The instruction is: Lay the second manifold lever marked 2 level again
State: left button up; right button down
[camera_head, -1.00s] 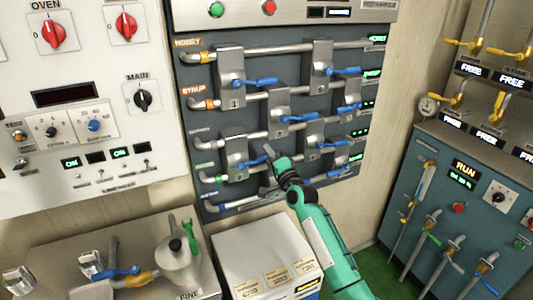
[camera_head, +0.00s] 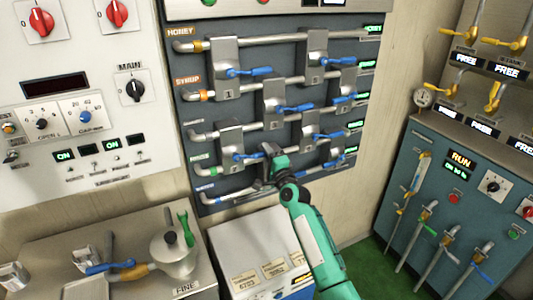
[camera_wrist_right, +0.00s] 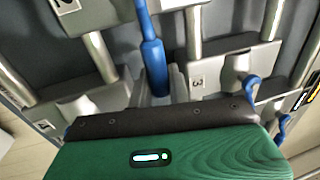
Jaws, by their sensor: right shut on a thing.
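Blue-handled levers sit on grey blocks across the dark manifold panel (camera_head: 300,195). The lower left block (camera_head: 231,138) carries a blue lever (camera_head: 247,156) that lies nearly level and points right. My right gripper (camera_head: 268,152) is shut at the outer end of this lever, in front of the panel. In the right wrist view a blue lever (camera_wrist_right: 152,45) runs down to the jaws, whose tips are mostly hidden. A plate marked 2 (camera_wrist_right: 66,4) shows at its upper left. The lower left block's own number is too small to read. My left gripper is out of view.
A white box (camera_head: 255,245) stands below the panel. A steel pot (camera_head: 173,255) stands on the lower left counter.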

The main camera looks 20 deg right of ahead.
jog(key=shift+f, duration=0.15)
jog(key=c, duration=1.3)
grip_release()
jog(key=shift+c, duration=0.2)
jog(key=s+f+b, duration=0.2)
jog(key=s, duration=1.1)
jog(key=shift+s+d+f, duration=0.25)
jog(key=shift+s+f, duration=0.05)
